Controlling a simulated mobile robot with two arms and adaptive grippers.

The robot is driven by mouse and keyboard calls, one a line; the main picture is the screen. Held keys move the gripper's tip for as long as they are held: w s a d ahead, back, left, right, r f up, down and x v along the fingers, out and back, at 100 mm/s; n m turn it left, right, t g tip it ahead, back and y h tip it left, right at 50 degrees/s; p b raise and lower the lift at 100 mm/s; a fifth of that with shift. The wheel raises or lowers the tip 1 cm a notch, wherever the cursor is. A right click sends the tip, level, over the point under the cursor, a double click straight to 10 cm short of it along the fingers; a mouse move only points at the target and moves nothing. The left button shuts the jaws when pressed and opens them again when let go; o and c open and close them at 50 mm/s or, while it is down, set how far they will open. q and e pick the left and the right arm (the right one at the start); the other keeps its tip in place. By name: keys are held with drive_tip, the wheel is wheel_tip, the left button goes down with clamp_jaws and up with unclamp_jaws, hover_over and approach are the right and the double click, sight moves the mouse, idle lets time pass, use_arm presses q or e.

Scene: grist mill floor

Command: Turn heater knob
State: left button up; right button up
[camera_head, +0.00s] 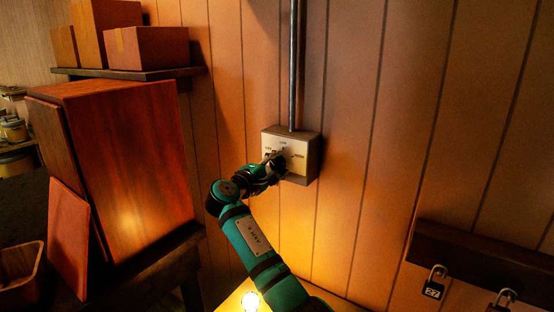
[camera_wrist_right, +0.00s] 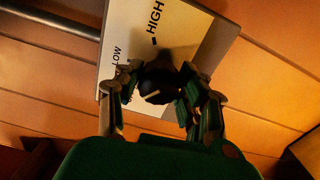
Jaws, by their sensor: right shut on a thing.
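The heater control box (camera_head: 312,158) is a pale-faced box with grey sides, fixed to the plank wall. Its printed labels include LOW and HIGH, readable in the right wrist view, where the pale plate (camera_wrist_right: 130,45) fills the top middle. The dark round heater knob (camera_wrist_right: 160,78) carries a short pale line. My right gripper (camera_wrist_right: 160,98) is shut on the knob, one finger on each side. In the head view my right gripper (camera_head: 275,163) is at the box front and hides most of the knob. My left gripper is not in view.
A metal conduit (camera_head: 294,65) runs up from the box. A reddish wooden cabinet (camera_head: 125,150) stands at left, below a shelf (camera_head: 130,73) with cardboard boxes (camera_head: 148,47). A dark rail (camera_head: 470,262) with padlocks (camera_head: 434,283) is at lower right. A lit bulb (camera_head: 250,300) glows at the bottom.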

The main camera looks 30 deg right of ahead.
drive_tip(key=shift+n+p, duration=0.35)
drive_tip(key=shift+n, duration=0.25)
drive_tip(key=o, duration=1.2)
drive_tip(key=shift+a, duration=0.1)
drive_tip(key=v, duration=1.2)
drive_tip(key=shift+f, duration=0.1)
drive_tip(key=shift+f, duration=0.1)
